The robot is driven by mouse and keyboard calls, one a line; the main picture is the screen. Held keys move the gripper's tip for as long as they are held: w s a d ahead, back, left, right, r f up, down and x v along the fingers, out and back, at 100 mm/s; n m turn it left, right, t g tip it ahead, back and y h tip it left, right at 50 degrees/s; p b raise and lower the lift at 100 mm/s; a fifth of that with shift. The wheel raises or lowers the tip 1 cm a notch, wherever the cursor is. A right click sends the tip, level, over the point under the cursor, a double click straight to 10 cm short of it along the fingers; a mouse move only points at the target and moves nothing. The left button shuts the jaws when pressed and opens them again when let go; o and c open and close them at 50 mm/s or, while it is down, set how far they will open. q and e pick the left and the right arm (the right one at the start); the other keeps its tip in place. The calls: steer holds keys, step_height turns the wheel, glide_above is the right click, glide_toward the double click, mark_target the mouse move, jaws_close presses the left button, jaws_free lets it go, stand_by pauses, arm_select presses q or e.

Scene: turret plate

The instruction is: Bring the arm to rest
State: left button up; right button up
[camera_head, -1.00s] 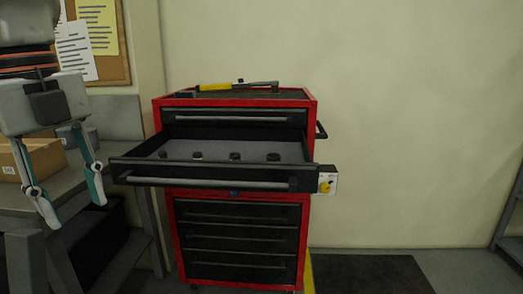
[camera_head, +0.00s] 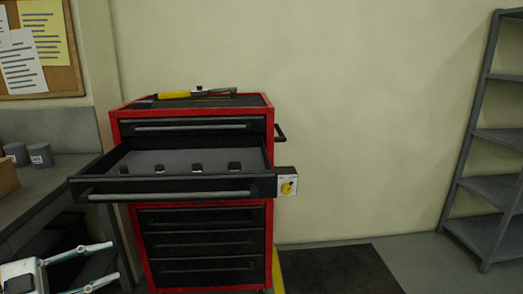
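My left gripper (camera_head: 108,265) is at the lower left, low in front of the workbench and left of the cabinet's lower drawers. Its two fingers point right and stand apart, with nothing between them. Part of its body is cut off by the picture's edge. My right gripper is not in view.
A red tool cabinet (camera_head: 269,155) has one drawer (camera_head: 180,191) pulled out, holding several small dark pieces. A yellow-handled tool (camera_head: 196,94) lies on top. A workbench (camera_head: 50,187) with grey cups (camera_head: 40,155) stands left, a shelf (camera_head: 487,185) right.

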arm_select(q)
steer(key=s+f+n+t+y+p, duration=0.15)
steer(key=f+n+y, duration=0.3)
steer(key=f, duration=0.55)
steer(key=s+f+n+t+y, duration=0.35)
steer(key=f+n, duration=0.25)
steer(key=f, duration=0.3)
steer(key=s+d+f+n+g+y+p, duration=0.2)
steer(key=s+d+f+g, duration=0.3)
steer(key=s+d+f, duration=0.7)
steer(key=d+f+n+y, duration=0.1)
steer(key=d+f, duration=0.2)
steer(key=shift+s+f+n, duration=0.3)
steer(key=shift+f+n, duration=0.05)
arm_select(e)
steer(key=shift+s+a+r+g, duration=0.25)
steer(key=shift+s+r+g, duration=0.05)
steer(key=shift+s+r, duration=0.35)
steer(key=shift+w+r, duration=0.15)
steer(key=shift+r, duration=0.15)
arm_select(q)
steer(key=shift+c, duration=0.3)
